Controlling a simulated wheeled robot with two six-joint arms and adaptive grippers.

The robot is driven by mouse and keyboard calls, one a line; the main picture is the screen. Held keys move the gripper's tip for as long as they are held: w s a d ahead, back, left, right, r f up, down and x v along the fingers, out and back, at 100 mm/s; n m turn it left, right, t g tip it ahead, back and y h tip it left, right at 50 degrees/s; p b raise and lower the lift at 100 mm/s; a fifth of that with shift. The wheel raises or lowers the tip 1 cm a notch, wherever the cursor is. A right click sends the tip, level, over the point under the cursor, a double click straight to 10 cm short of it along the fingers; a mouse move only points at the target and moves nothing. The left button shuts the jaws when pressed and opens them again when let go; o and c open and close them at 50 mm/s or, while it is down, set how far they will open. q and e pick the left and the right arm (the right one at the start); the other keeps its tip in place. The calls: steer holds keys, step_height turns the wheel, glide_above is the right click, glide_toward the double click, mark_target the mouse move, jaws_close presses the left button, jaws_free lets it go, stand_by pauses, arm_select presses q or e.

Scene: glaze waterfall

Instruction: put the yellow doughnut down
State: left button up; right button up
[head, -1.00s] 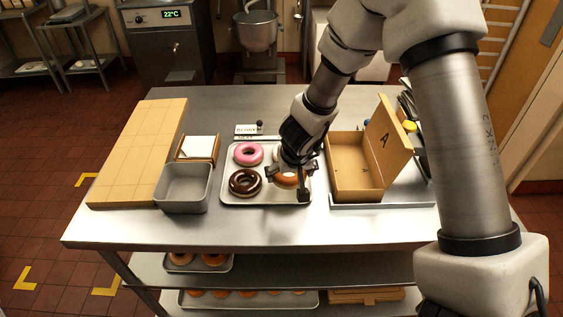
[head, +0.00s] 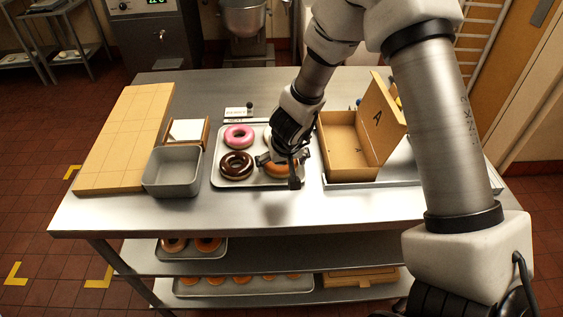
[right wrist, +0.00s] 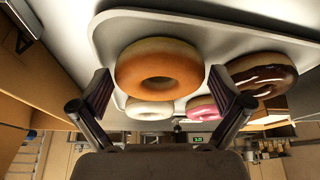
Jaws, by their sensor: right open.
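An orange-yellow doughnut (head: 275,171) lies at the front right of the metal tray (head: 228,184), partly hidden by my right gripper (head: 279,170). In the right wrist view, the same doughnut (right wrist: 158,72) sits between the two spread fingers of the gripper (right wrist: 160,92), with a visible gap on each side. The right gripper is open around it. A pale doughnut (right wrist: 148,110) is behind it on the tray, mostly hidden by my arm in the head view. My left gripper is out of view.
A pink doughnut (head: 239,135) and a chocolate doughnut (head: 236,166) share the tray. An open cardboard box (head: 350,150) marked A stands to the right. A grey metal bin (head: 172,172) and a large tan board (head: 125,140) are to the left. The front table strip is clear.

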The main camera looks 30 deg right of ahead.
steer(key=shift+r, duration=0.35)
steer(key=p+v, duration=0.6)
steer(key=v, duration=0.5)
steer(key=shift+s+r, duration=0.2)
steer(key=shift+r, duration=0.15)
steer(key=shift+w, duration=0.1)
